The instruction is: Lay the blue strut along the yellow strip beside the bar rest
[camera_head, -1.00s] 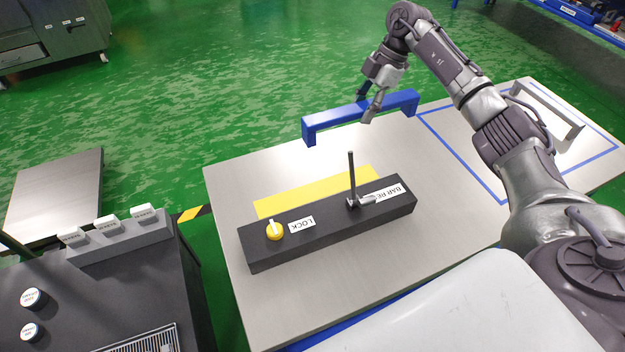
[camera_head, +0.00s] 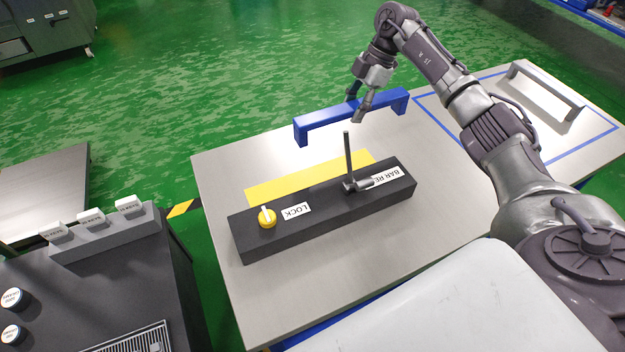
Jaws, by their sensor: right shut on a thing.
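The blue strut (camera_head: 330,117) is a long bar with a short leg turned down at each end. My right gripper (camera_head: 361,108) is shut on it near its middle and holds it over the far edge of the steel table. The yellow strip (camera_head: 305,176) lies flat on the table, nearer than the strut and apart from it. The bar rest (camera_head: 325,211) is a dark block along the near side of the strip. My left gripper is out of view.
A grey bar with legs (camera_head: 545,90) stands inside a blue taped outline at the table's right. A dark control console (camera_head: 110,285) with labelled buttons stands at the lower left. Bare table (camera_head: 225,170) shows left of the strip.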

